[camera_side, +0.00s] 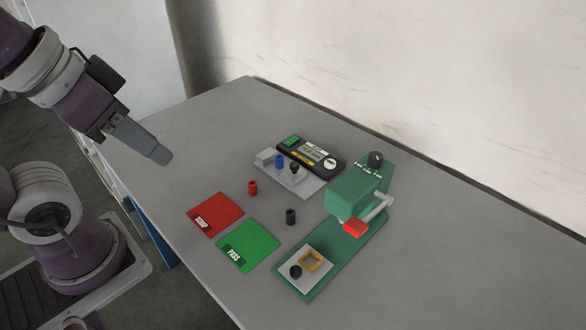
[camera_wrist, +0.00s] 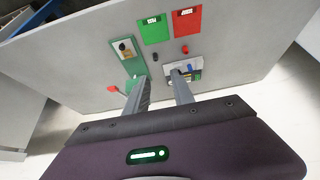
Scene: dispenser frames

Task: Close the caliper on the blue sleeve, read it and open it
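The blue sleeve (camera_side: 280,160) stands upright on that plate, between a pale block (camera_side: 264,158) and a dark knob (camera_side: 294,167). Whether the jaws touch it is too small to tell. The blue sleeve also shows in the wrist view (camera_wrist: 190,68), beyond the right finger, which partly hides the caliper. My gripper (camera_wrist: 160,76) is open and empty, its fingers well apart, high at the left in the side view (camera_side: 160,156), away from the caliper.
A red sleeve (camera_side: 252,187) and a black sleeve (camera_side: 290,216) stand on the table. A red SCRAP mat (camera_side: 222,208) and a green PASS mat (camera_side: 256,243) lie at the front. A green press (camera_side: 350,192) with a red-ended lever (camera_side: 355,228) stands right of the caliper.

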